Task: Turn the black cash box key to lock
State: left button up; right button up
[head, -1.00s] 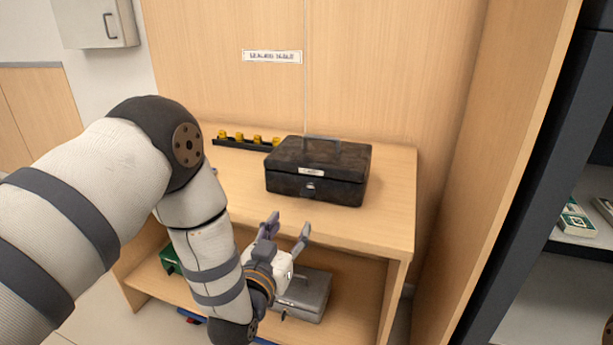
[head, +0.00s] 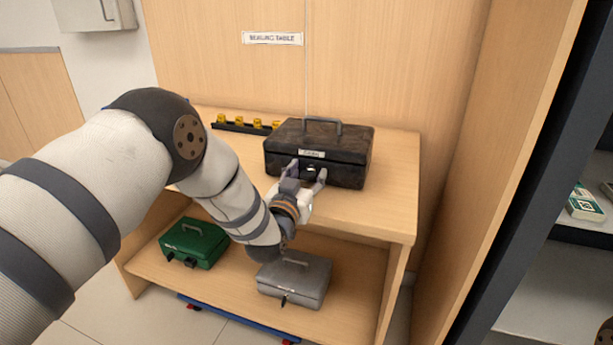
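The black cash box (head: 335,150) sits shut on the table's top shelf, its handle up and a white label on its front. My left gripper (head: 307,176) is at the front of the box, its two fingers apart on either side of the lock area. The key (head: 311,173) shows only as a small bright and dark spot between the fingers. I cannot tell whether the fingers touch it or which way it is turned. My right gripper is not in view.
A green cash box (head: 194,243) and a grey cash box (head: 296,277) stand on the lower shelf (head: 230,288). A black rack (head: 238,126) with several yellow pieces lies behind on the tabletop. The tabletop (head: 395,190) right of the black box is clear.

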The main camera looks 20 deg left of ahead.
pick_arm(q)
grip_shut()
jog(key=shift+n, duration=0.3)
jog(key=n, duration=0.3)
jog(key=shift+a, duration=0.1)
jog(key=n, duration=0.3)
jog(key=shift+f+n, duration=0.15)
jog(key=shift+n, duration=0.25)
jog(key=n, duration=0.5)
jog(key=shift+a+f, duration=0.1)
jog(key=shift+f, duration=0.05)
jog(key=n+b, duration=0.1)
jog(key=n, duration=0.4)
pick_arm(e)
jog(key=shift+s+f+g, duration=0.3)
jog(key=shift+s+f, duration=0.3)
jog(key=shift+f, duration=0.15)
pick_arm(q)
jog(key=shift+n, duration=0.4)
